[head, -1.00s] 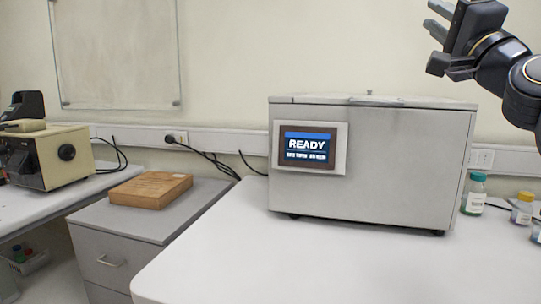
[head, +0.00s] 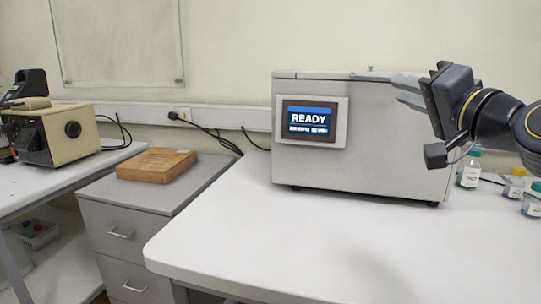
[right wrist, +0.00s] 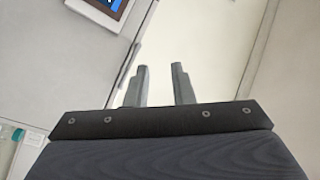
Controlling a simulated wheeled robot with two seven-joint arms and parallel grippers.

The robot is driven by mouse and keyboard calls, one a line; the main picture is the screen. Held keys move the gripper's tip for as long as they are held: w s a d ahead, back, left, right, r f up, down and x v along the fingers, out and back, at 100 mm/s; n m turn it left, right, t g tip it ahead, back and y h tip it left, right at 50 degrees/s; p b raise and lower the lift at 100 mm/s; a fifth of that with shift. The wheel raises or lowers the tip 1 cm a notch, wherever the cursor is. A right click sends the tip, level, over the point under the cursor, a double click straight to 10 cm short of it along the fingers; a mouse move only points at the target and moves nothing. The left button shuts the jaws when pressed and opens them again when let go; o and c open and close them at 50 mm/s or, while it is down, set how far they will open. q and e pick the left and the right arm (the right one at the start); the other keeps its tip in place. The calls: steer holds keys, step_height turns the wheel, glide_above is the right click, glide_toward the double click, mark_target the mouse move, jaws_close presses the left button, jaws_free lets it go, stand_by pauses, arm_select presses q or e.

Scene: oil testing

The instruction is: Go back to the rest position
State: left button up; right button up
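My right gripper (head: 400,90) is in front of the upper right part of the grey metal testing machine (head: 365,165), fingers pointing left in the head view. In the right wrist view its two grey fingers (right wrist: 160,70) stand apart with nothing between them, so it is open and empty. The machine's lid looks closed, and its screen (head: 309,121) reads READY. A corner of the screen (right wrist: 115,5) also shows in the right wrist view. My left gripper is in neither view.
Several small bottles (head: 468,171) stand right of the machine near my right arm. The white table (head: 290,235) is clear in front. To the left are a drawer cabinet (head: 125,205) with a wooden block (head: 156,165) on it and a beige instrument (head: 62,135).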

steer(key=s+a+f+n+g+h, duration=0.15)
steer(key=s+f+g, duration=0.25)
steer(key=s+f, duration=0.75)
steer(key=s+f+n+g, duration=0.2)
steer(key=s+f+g, duration=0.25)
steer(key=f, duration=1.35)
steer(key=s+f+n+g+h, duration=0.15)
steer(key=s+f+g, duration=0.25)
steer(key=s+f, duration=0.8)
steer(key=w+f+b, duration=0.3)
steer(key=f+b, duration=0.7)
steer(key=f, duration=0.4)
step_height(320, 180, up, 29)
steer(key=p, duration=2.9)
steer(key=shift+a, duration=0.1)
